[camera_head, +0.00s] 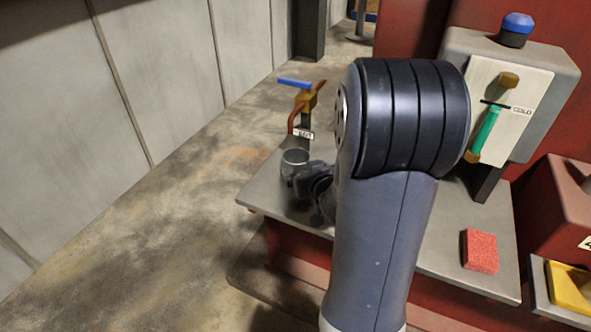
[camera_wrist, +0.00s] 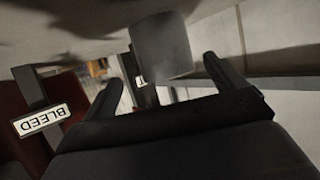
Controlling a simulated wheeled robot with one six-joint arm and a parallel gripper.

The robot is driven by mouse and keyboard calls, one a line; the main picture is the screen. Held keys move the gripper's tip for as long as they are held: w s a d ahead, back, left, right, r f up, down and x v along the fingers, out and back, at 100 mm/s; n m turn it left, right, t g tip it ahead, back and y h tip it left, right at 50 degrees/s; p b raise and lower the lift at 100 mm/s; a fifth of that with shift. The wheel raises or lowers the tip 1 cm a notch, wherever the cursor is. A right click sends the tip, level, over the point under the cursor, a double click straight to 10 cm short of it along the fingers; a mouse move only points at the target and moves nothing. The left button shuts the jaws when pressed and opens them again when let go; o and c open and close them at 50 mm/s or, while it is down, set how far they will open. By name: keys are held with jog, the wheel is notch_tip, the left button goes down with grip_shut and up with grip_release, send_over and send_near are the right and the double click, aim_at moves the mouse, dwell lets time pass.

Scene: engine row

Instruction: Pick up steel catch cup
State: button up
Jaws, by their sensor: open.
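The steel catch cup (camera_head: 294,158) is a small grey metal cup standing upright at the left end of the grey shelf (camera_head: 262,192). In the wrist view, which is upside down, the cup (camera_wrist: 160,47) is seen close up between the tips of my gripper (camera_wrist: 163,72). The two fingers are spread wide, with space on both sides of the cup and nothing held. In the head view my gripper (camera_head: 312,182) is dark and right beside the cup on its near right, partly hidden by my arm.
A pipe valve with a blue handle (camera_head: 294,82) and a BLEED tag (camera_head: 303,133) stands just behind the cup; the tag (camera_wrist: 41,121) also shows in the wrist view. A red sponge-like block (camera_head: 480,251) lies at the shelf's right. Open floor lies left.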

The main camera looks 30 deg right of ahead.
aim_at(301, 167)
jog(key=shift+x, duration=2.7)
jog(key=shift+a, duration=0.2)
jog(key=shift+c, duration=0.5)
jog(key=c, duration=1)
